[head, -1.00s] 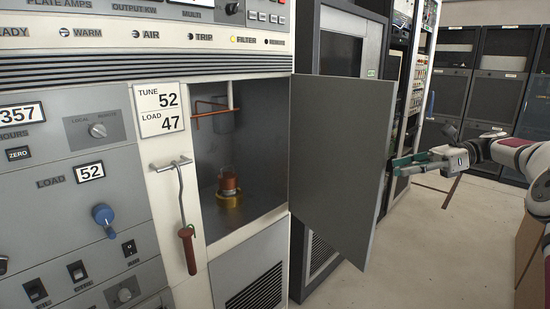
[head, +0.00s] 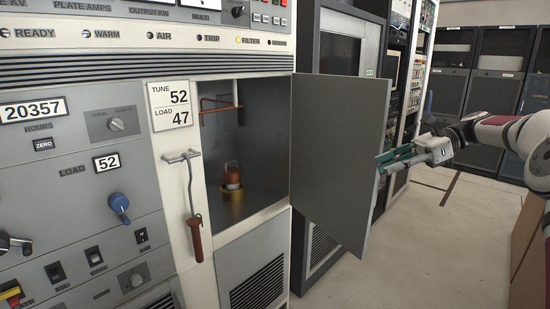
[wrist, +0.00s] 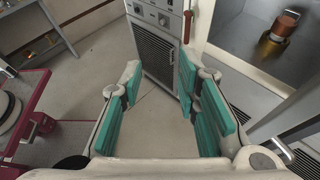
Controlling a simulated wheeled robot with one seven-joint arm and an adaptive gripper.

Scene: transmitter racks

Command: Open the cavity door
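The cavity door (head: 335,160) is a flat grey panel, standing swung out from the right side of the cavity opening. The cavity (head: 245,130) is exposed, with an orange-red and brass part (head: 232,176) inside. That part also shows at the top right of the wrist view (wrist: 284,27). My gripper (head: 383,162) is at the door's free right edge, its green fingertips overlapping that edge in the head view. I cannot tell whether they touch it. In the wrist view my gripper (wrist: 160,95) has its teal fingers spread, with nothing seen held between them.
A red-handled hook (head: 192,215) hangs on the cabinet front left of the cavity. Dark racks (head: 345,60) stand behind the door. The floor (head: 430,245) right of the door is clear. A brown box-like object (head: 528,250) is at the right edge.

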